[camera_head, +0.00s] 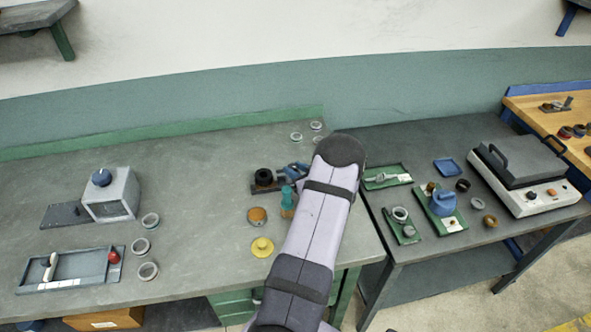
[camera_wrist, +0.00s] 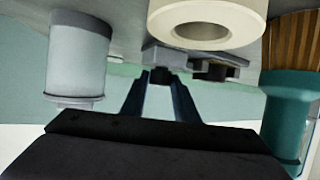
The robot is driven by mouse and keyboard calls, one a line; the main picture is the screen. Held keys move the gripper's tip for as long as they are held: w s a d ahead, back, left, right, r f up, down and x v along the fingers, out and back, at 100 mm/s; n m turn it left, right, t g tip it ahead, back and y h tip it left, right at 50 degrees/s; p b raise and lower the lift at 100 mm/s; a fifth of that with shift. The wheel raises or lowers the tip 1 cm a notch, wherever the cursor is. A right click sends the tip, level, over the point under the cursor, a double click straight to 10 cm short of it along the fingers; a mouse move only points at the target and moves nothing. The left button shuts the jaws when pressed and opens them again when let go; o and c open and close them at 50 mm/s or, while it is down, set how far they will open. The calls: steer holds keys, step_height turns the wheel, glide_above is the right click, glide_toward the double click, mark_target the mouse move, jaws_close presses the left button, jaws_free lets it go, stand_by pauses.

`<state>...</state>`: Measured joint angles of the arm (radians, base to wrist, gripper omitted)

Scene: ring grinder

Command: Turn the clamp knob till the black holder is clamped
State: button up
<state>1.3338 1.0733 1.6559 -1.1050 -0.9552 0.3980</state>
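In the head view the black holder (camera_head: 263,175) sits on a low dark base (camera_head: 264,187) on the grey bench. Blue parts show just right of it, beside my arm; I cannot tell whether they are clamp or fingers. In the wrist view my gripper (camera_wrist: 162,82) has its two dark blue fingers apart. A small dark knob-like part (camera_wrist: 162,76) shows between their tips, below a grey block (camera_wrist: 168,56). It seems to fill the gap, but I cannot tell whether the fingers press on it. My arm covers much of this spot in the head view.
A teal tool with an orange part (camera_head: 288,198) stands close by; a teal body also shows in the wrist view (camera_wrist: 288,120). A cream ring (camera_wrist: 205,22) and grey cylinder (camera_wrist: 78,60) are near the fingers. A yellow piece (camera_head: 262,247) lies in front.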

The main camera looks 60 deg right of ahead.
steer(key=o, duration=0.3)
steer(key=shift+s, duration=0.1)
steer(key=shift+s+a+r+b, duration=0.25)
steer(key=shift+s+b, duration=0.1)
steer(key=shift+s, duration=0.2)
steer(key=shift+b+v, duration=0.9)
steer(key=shift+v, duration=2.05)
steer(key=shift+r, duration=0.1)
steer(key=shift+w, duration=0.1)
